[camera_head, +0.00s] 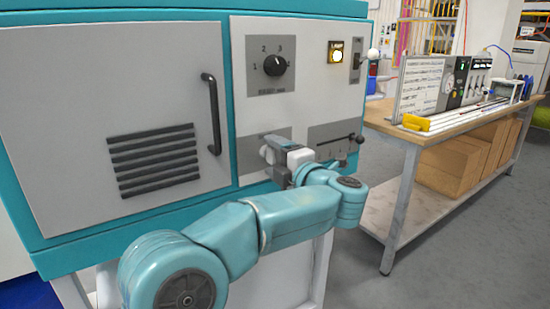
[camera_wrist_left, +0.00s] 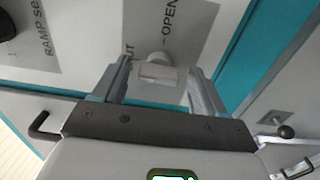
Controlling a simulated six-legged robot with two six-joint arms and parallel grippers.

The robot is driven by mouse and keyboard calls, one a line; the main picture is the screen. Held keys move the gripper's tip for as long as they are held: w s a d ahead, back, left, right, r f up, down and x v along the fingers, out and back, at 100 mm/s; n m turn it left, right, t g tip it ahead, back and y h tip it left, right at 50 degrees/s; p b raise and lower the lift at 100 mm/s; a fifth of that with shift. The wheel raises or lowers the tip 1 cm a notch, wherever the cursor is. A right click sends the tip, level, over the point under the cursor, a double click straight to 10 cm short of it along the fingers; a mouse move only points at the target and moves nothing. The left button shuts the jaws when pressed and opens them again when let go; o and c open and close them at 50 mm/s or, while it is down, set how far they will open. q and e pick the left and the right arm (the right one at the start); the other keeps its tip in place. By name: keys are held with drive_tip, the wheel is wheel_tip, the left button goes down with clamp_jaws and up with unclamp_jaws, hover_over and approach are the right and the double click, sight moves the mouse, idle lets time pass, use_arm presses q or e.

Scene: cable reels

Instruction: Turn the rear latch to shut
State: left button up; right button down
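The latch (camera_wrist_left: 160,70) is a pale grey handle on a grey plate (camera_wrist_left: 185,35) marked OPEN, with letters "UT" on the other side, in the left wrist view. My left gripper (camera_wrist_left: 158,80) has its fingers apart, one on either side of the latch handle. Whether the fingers touch it I cannot tell. In the head view the left gripper (camera_head: 284,156) is at the lower grey plate (camera_head: 250,157) of the teal cabinet and hides most of the latch. My right gripper is in neither view.
The cabinet has a vented door with a black handle (camera_head: 212,113), a rotary dial (camera_head: 274,65), a lit yellow button (camera_head: 335,52) and a slider plate (camera_head: 335,135) right of the gripper. A workbench (camera_head: 440,137) stands at the right. Grey floor lies between.

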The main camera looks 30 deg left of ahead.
use_arm(q)
drive_tip(key=p+v, duration=0.1)
drive_tip(key=v, duration=1.5)
drive_tip(key=shift+d+p, duration=0.2)
drive_tip(key=shift+p, duration=0.2)
